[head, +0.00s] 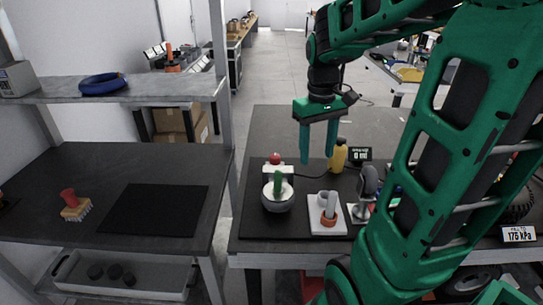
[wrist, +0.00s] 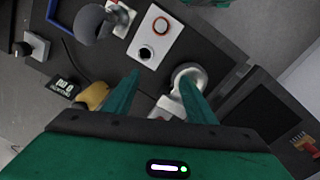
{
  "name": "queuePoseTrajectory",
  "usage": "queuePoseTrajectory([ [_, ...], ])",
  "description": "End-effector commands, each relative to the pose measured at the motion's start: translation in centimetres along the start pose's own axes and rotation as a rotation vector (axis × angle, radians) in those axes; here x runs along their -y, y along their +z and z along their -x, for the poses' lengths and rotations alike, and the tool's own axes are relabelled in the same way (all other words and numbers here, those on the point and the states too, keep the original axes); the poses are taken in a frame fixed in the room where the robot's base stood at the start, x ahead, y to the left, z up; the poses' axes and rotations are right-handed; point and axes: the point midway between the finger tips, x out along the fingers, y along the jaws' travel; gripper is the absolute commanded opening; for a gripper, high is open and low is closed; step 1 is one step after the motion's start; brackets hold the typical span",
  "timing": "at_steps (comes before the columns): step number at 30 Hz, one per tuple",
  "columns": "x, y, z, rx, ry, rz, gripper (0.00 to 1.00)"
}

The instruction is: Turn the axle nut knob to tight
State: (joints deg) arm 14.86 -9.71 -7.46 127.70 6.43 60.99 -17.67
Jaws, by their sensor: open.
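My gripper (head: 317,160) hangs above the dark workbench with its two green fingers pointing down, apart and empty. In the wrist view my gripper (wrist: 160,78) has nothing between its fingers. No part is clearly marked as the axle nut knob. A dark knob on a small grey plate (wrist: 36,45) shows at the left of the wrist view, but I cannot tell if it is that knob. A grey rounded head on a stand (head: 369,180) stands right of the white block (head: 322,228), and I cannot read any tight mark.
A silver round device with a green handle (head: 278,195) stands below and left of my gripper. A yellow bottle (head: 338,156) and a small display (head: 360,154) stand behind. A brush (head: 75,208) lies on the left table. My arm hides much of the bench's right side.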

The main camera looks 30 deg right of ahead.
Motion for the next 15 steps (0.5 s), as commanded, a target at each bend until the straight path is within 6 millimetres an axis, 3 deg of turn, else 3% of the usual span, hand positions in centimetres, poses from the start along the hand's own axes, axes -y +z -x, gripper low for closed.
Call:
queuePoseTrajectory([
  [1, 0.0, -2.5, 0.0, 0.003, 0.002, 0.053, 0.51],
  [3, 0.3, -5.7, 0.0, 0.003, 0.002, 0.134, 0.51],
  [9, 1.2, -14.1, -1.0, -0.002, -0.009, 0.352, 0.51],
  [15, 2.3, -19.6, -2.5, -0.010, -0.027, 0.505, 0.51],
])
